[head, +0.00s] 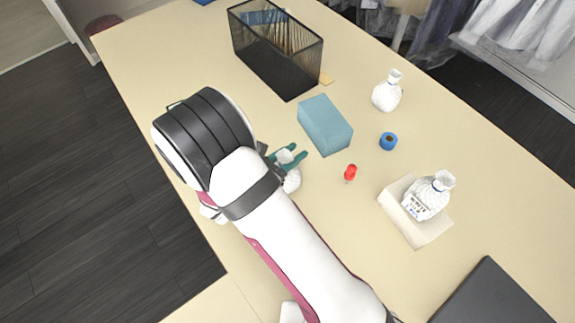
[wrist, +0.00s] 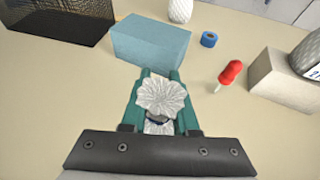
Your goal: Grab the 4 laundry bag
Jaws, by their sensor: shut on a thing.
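My gripper (head: 289,157) has green fingers and is shut on a small white laundry bag (head: 292,181). In the wrist view my gripper (wrist: 162,82) has the ruffled top of this white laundry bag (wrist: 161,97) between its fingers. The bag's lower part is mostly hidden, and I cannot tell if it touches the table. A second white bag (head: 387,93) stands at the upper right of the table. A third white bag (head: 428,197), with dark lettering reading "WHITE", sits on a pale block (head: 432,230). I see no other such bag.
A blue-green block (head: 325,125) lies just beyond my fingers. A black mesh basket (head: 285,68) stands behind it. A red pushpin (head: 350,173) and a blue tape roll (head: 388,141) lie to the right. A dark flat object (head: 492,298) is at the lower right. Clothes hang beyond the table.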

